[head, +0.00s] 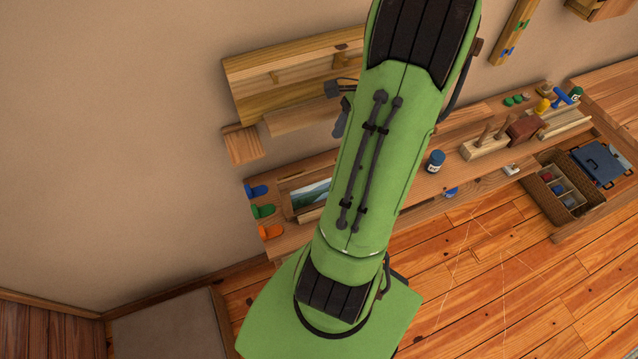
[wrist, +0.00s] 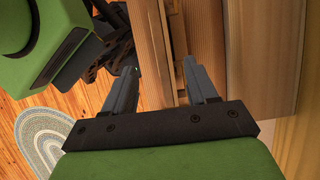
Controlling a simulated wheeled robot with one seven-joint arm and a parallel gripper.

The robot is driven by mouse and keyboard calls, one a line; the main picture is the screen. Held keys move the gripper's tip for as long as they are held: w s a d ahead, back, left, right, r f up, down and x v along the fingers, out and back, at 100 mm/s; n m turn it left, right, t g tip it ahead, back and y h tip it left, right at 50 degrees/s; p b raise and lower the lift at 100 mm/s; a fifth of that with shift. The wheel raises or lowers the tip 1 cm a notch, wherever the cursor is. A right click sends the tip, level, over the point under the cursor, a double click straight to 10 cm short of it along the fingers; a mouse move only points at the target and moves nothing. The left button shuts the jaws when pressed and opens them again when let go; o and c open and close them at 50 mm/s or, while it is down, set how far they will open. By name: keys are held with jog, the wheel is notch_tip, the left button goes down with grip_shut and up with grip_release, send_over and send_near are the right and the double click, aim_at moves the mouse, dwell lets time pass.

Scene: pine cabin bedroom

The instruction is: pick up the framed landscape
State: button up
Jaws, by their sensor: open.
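The framed landscape (head: 311,193) lies at the left part of the long wooden bench in the head view. It is a small picture with blue sky and green land in a light wood frame, and my arm hides its right side. My gripper (wrist: 158,80) is open in the wrist view, with two grey fingers spread apart. Wooden boards show beyond and between the fingers, and nothing is held. The framed landscape cannot be made out in the wrist view.
A wall shelf (head: 290,82) hangs above the bench (head: 408,196). Blue, green and orange hooks (head: 264,211) line the bench's left end. A blue jar (head: 435,161) and wooden block (head: 485,146) stand right of my arm. A wicker basket (head: 541,191) sits lower right. Open floor lies in front.

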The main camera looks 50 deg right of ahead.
aim_at(326, 169)
jog(key=x, duration=0.4)
jog(key=b+x, duration=0.1)
jog(key=x, duration=0.1)
jog(key=shift+w, duration=0.35)
jog(key=b+x, duration=0.1)
jog(key=x, duration=0.4)
jog(key=shift+a+f, duration=0.1)
jog(key=shift+f, duration=0.05)
jog(key=shift+s, duration=0.1)
jog(key=shift+f, duration=0.15)
grip_shut()
